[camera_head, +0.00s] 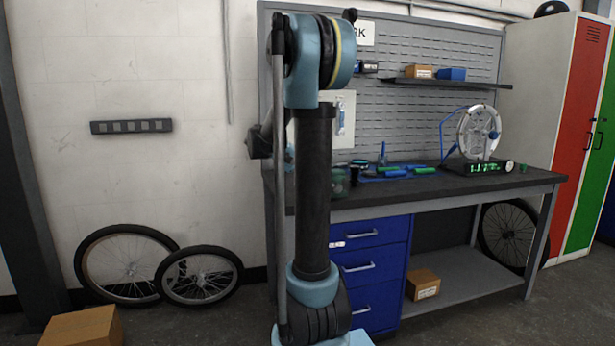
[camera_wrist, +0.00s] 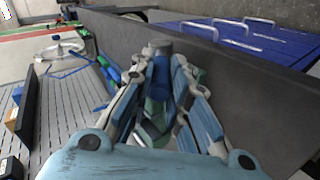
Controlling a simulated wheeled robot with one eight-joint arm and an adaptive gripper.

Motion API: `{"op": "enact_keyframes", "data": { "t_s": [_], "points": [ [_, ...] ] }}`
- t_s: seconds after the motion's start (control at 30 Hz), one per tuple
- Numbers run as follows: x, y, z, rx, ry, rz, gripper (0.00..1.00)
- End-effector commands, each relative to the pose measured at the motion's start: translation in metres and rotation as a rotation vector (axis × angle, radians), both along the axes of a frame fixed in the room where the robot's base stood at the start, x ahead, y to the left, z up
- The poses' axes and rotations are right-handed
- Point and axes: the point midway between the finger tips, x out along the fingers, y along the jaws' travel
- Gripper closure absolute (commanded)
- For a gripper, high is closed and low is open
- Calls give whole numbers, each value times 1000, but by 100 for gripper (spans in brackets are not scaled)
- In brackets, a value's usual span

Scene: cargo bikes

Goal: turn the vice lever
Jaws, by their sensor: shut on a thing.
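My gripper (camera_wrist: 163,58) shows in the wrist view, its two pale fingers with blue pads reaching away over the bench's dark edge. They are closed in around a dark blue rounded piece (camera_wrist: 160,78), which seems to be part of the vice lever. The green vice body (camera_wrist: 152,128) lies below and between the fingers, mostly covered by them. In the head view my upright arm hides most of the vice; a bit of green (camera_head: 340,184) shows beside the arm at the bench's front edge. My gripper cannot be made out there.
The dark workbench (camera_head: 450,184) carries green and blue hand tools (camera_head: 400,171) and a wheel truing stand (camera_head: 478,135). Blue drawers (camera_head: 372,265) are below. A cardboard box (camera_head: 422,283) sits on the lower shelf. Loose wheels (camera_head: 125,262) lean on the wall at left.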

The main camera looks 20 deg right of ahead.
Motion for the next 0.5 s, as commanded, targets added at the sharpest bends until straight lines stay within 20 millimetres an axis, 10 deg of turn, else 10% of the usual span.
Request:
{"op": "enact_keyframes", "data": {
  "t_s": [0.43,0.5],
  "points": [
    [1,-1,-2,0,-1,2,100],
    [1,-1,-2,0,-1,2,70]
  ]
}}
